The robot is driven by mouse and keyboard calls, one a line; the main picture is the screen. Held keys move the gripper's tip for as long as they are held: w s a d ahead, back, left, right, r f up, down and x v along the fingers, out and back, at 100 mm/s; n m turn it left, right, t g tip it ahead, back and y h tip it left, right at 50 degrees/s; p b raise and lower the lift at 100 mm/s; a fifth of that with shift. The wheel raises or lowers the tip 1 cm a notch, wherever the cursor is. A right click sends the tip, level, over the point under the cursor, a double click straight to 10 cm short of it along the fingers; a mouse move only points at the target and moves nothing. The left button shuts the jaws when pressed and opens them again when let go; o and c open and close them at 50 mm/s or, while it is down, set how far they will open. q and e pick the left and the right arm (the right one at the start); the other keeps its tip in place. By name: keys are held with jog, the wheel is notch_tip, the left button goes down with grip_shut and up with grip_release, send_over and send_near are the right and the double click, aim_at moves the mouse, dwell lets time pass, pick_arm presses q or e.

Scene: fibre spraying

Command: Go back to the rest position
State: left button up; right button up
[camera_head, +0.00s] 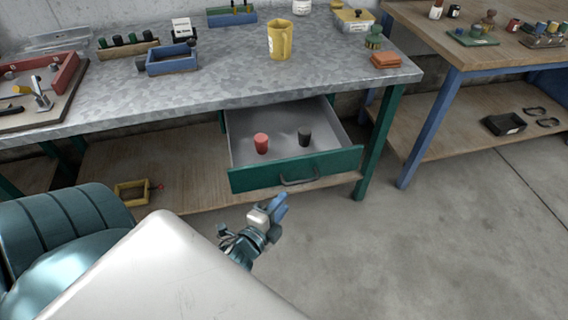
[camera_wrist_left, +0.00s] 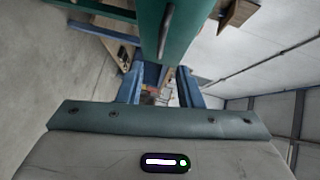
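My left gripper (camera_head: 279,206) hangs in front of and just below the open drawer, clear of its green front. Its blue fingers also show in the left wrist view (camera_wrist_left: 160,88), apart with a gap between them, and I see nothing held there. The drawer (camera_head: 298,168) of the metal-topped bench is pulled out. A red cylinder (camera_head: 261,143) and a dark cylinder (camera_head: 304,136) stand inside it. The green drawer front with its handle also appears close by at the top of the left wrist view (camera_wrist_left: 172,35). My right gripper is not in view.
The metal bench top (camera_head: 225,85) holds a yellow mug (camera_head: 280,40), a blue tray (camera_head: 172,66), a red tray (camera_head: 62,74) and an orange block (camera_head: 386,60). A yellow frame (camera_head: 131,193) lies on the lower shelf. The floor (camera_head: 440,250) at the right is clear.

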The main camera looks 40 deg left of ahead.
pick_arm(q)
jog(key=shift+f, duration=0.1)
dwell(0.4)
jog(key=s+a+f+n+g, duration=0.1)
jog(key=s+f+n+g, duration=0.2)
jog(key=f, duration=1.1)
jog(key=s+a+f+n+g, duration=0.2)
jog(key=s+f+n+g, duration=0.15)
jog(key=f, duration=1.05)
jog(key=s+f+n+g, duration=0.8)
jog(key=s+f, duration=1.4)
jog(key=shift+a+f, duration=0.25)
jog(key=shift+f, duration=0.05)
jog(key=shift+n+g, duration=0.25)
jog(key=shift+n, duration=0.1)
